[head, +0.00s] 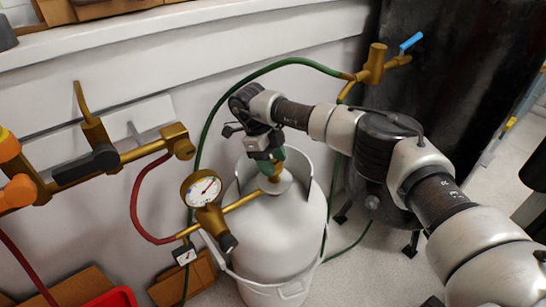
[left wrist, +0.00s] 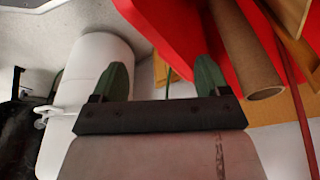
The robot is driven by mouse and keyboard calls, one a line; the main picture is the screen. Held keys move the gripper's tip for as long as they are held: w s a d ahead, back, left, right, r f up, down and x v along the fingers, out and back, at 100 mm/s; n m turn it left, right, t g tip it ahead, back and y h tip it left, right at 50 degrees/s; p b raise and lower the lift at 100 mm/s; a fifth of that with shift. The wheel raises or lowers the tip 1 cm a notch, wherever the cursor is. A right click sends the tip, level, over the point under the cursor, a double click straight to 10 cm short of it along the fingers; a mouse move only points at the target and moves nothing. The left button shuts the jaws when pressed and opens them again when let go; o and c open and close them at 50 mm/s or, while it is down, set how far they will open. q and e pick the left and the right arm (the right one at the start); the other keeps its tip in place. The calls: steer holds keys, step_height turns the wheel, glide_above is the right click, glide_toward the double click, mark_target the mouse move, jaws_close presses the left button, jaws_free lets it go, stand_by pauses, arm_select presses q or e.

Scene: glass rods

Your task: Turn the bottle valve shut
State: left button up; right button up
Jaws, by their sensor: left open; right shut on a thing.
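The white gas bottle (head: 275,240) stands upright on the floor by the wall, with a raised collar around its top. Its brass valve (head: 274,178) sits at the top centre, partly hidden. My right gripper (head: 268,162) comes down on the valve from above, its green fingers shut on it; the grip itself is partly covered. My left gripper (left wrist: 162,78) is outside the head view. In the left wrist view its two green fingers are wide apart with nothing between them. A white cylinder, apparently the bottle (left wrist: 90,95), shows left of them, apart from the fingers.
A pressure gauge (head: 201,189) and brass regulator stand left of the bottle. A red hose (head: 137,207) and a green hose (head: 207,117) run along the wall. A brass pipe with a black handle (head: 86,166) is at left. A red bin (left wrist: 190,30) and cardboard tube (left wrist: 245,50) are near my left gripper.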

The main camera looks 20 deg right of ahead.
arm_select(q)
steer(key=shift+s+f, duration=0.1)
steer(key=shift+f, duration=0.8)
arm_select(e)
steer(key=shift+r+m, duration=0.1)
steer(key=shift+m, duration=0.5)
steer(key=o, duration=0.9)
steer(key=shift+o, duration=0.2)
steer(key=shift+w+a+r, duration=0.1)
steer(key=shift+w+r, duration=0.1)
steer(key=shift+r, duration=0.2)
arm_select(q)
steer(key=shift+s+f+p, duration=0.3)
steer(key=shift+f+p, duration=0.1)
steer(key=shift+f, duration=0.45)
steer(key=shift+w, duration=0.1)
arm_select(e)
steer(key=v, duration=0.9)
steer(key=shift+w+r, duration=0.15)
steer(key=shift+r, duration=0.25)
